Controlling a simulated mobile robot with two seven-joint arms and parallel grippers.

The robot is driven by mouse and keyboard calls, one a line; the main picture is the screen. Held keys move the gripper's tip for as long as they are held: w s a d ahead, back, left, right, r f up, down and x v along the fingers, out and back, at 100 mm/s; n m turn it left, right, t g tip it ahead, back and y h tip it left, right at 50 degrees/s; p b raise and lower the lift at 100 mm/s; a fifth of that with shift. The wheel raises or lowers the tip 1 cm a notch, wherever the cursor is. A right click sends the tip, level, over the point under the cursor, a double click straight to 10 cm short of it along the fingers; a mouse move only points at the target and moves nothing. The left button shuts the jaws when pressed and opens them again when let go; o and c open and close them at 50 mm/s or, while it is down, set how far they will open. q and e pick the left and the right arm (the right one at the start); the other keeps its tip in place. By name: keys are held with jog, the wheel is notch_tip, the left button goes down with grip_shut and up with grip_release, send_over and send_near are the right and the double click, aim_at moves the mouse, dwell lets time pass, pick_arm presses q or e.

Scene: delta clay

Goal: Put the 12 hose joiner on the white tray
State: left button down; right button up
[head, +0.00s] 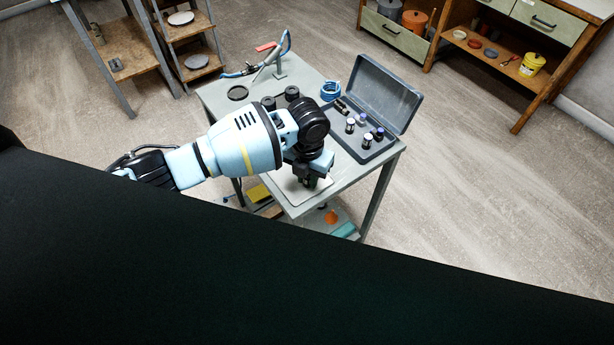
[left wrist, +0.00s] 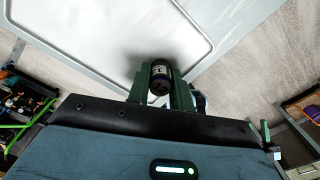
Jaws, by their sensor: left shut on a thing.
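My left gripper (head: 309,182) hangs over the front part of the grey table. In the left wrist view the left gripper (left wrist: 160,91) is shut on a small dark cylindrical joiner (left wrist: 161,70) with a blue band and a white label; I cannot read its number clearly. The white tray (head: 289,188) lies under the gripper and is partly hidden by it. In the left wrist view the tray (left wrist: 110,25) lies just beyond the joiner; I cannot tell whether they touch. My right gripper is not in view.
An open grey case (head: 388,92) with several small bottle-like fittings (head: 362,119) stands right of the arm. A blue hose coil (head: 330,90), a dark round dish (head: 238,92) and a tool with a blue cable (head: 268,62) are farther back. The table edge is close to the tray.

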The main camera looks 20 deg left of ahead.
aim_at(308, 176)
pick_arm(q)
jog(key=shift+f, duration=0.15)
jog(key=shift+f, duration=0.15)
jog(key=c, duration=1.3)
grip_release()
jog(key=shift+o, duration=0.2)
jog(key=shift+r, duration=0.6)
notch_tip(308, 176, up, 11)
jog(key=shift+r, duration=0.15)
